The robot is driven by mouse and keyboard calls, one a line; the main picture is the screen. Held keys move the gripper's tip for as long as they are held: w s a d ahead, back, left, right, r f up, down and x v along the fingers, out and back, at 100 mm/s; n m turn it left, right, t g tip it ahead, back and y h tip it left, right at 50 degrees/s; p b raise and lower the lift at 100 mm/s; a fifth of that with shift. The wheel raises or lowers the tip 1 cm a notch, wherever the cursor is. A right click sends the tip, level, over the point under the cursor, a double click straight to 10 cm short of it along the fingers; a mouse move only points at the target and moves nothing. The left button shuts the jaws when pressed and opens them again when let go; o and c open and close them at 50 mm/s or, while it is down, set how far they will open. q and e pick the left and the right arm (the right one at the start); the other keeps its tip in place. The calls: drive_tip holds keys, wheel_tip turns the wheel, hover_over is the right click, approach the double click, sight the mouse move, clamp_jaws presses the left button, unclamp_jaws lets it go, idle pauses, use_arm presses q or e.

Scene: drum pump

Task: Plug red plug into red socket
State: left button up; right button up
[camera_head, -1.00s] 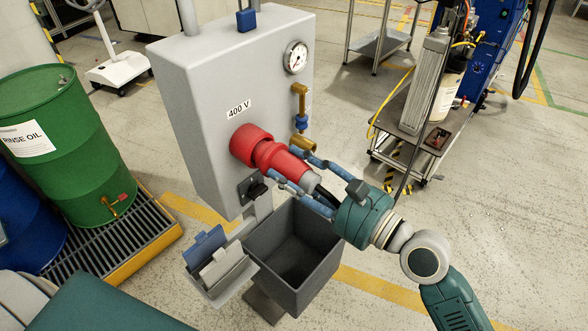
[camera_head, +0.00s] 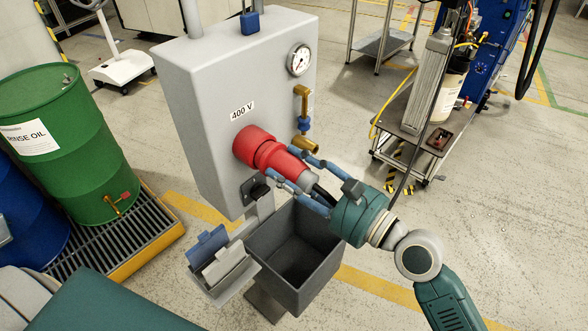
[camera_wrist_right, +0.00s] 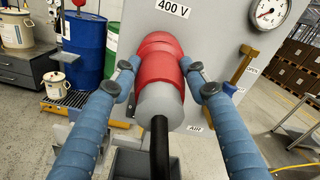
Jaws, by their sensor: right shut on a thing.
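The red socket (camera_head: 252,144) is a round red fitting on the front of the grey cabinet, below the "400 V" label. The red plug (camera_head: 283,162) has a grey rear end and a black cable, and its front meets the socket with no gap that I can see. My right gripper (camera_head: 297,168) is shut on the plug, one finger on each side. In the right wrist view the plug (camera_wrist_right: 158,82) lies between the blue fingers, in line with the socket (camera_wrist_right: 158,43) behind it. How deep the plug sits is hidden. My left gripper is not in view.
A dark open bin (camera_head: 290,262) stands below the plug. A green drum (camera_head: 75,140) stands at left. A cart (camera_head: 410,150) stands at right.

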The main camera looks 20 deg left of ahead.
sight(315, 186)
drive_tip(key=shift+w+a+r, duration=0.1)
drive_tip(key=shift+a+r, duration=0.1)
drive_tip(key=shift+a, duration=0.1)
idle(1.0)
drive_tip(key=o, duration=1.1)
drive_tip(key=shift+o, duration=1.2)
drive_tip(key=shift+a+f, duration=0.15)
drive_tip(key=shift+a, duration=0.05)
drive_tip(key=shift+v, duration=4.6)
drive_tip(key=shift+w, duration=0.15)
